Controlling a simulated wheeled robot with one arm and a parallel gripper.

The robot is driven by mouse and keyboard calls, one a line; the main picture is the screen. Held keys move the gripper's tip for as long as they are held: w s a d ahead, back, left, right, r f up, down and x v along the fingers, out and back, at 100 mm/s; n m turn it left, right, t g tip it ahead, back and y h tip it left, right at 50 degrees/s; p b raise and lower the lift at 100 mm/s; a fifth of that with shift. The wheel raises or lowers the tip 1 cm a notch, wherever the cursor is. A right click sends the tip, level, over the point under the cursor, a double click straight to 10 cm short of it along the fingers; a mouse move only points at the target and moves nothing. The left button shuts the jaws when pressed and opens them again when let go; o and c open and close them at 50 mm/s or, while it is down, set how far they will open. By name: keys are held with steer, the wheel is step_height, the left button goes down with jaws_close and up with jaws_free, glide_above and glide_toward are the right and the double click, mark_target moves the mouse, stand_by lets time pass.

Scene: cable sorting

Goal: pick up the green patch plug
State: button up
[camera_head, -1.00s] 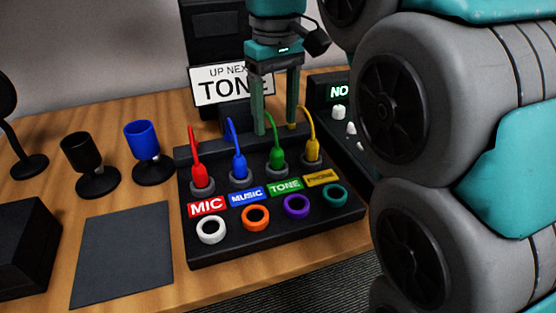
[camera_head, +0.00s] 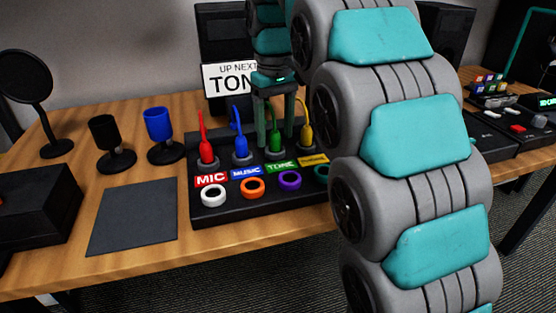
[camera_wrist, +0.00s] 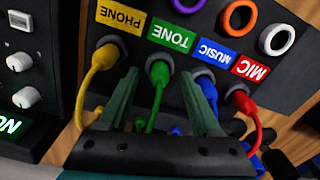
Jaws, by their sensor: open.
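The green patch plug (camera_head: 276,145) stands in the socket above the TONE label on the black patch panel (camera_head: 212,222). In the wrist view the green plug (camera_wrist: 160,76) shows with its cable running down between the two fingers. My gripper (camera_head: 275,142) is open, pointing down over the panel, with one finger on each side of the green plug. In the wrist view my gripper (camera_wrist: 165,88) has its fingertips close to the plug, with no clear contact. The right finger there overlaps the blue plug (camera_wrist: 205,78).
The red plug (camera_head: 206,148) and blue plug (camera_head: 240,147) stand left of the green one, and the yellow plug (camera_head: 306,135) stands close on its right. Coloured rings, including a white one (camera_head: 213,195), line the panel's front. A sign (camera_head: 222,80) stands behind. A dark mat (camera_head: 130,215) lies left.

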steer(key=shift+f, duration=0.85)
steer(key=shift+r, duration=0.1)
jaws_close()
